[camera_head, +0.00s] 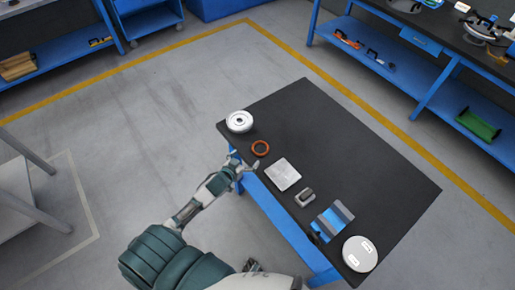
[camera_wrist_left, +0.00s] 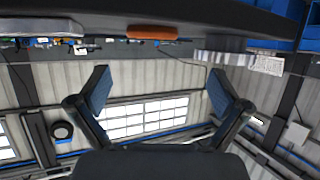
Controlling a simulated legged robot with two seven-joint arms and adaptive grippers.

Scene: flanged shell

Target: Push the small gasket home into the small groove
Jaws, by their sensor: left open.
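A round white flanged shell (camera_head: 239,122) sits at the table's far left corner, with a dark ring around its centre; the groove is too small to make out. An orange ring (camera_head: 254,149), the only loose gasket I see, lies flat on the table beside it. In the left wrist view, which looks upside down, the orange ring (camera_wrist_left: 151,32) is edge-on at the top and the shell (camera_wrist_left: 225,58) is to its right. My left gripper (camera_head: 240,165) is open and empty at the table's left edge, just short of the orange ring; its spread fingers show in the wrist view (camera_wrist_left: 158,75).
The dark tabletop (camera_head: 350,140) is clear on its far side. Along the near side are a grey square plate (camera_head: 283,174), a small grey part (camera_head: 305,197), a blue-grey block (camera_head: 333,220) and a white disc (camera_head: 360,254). Workbenches stand farther off.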

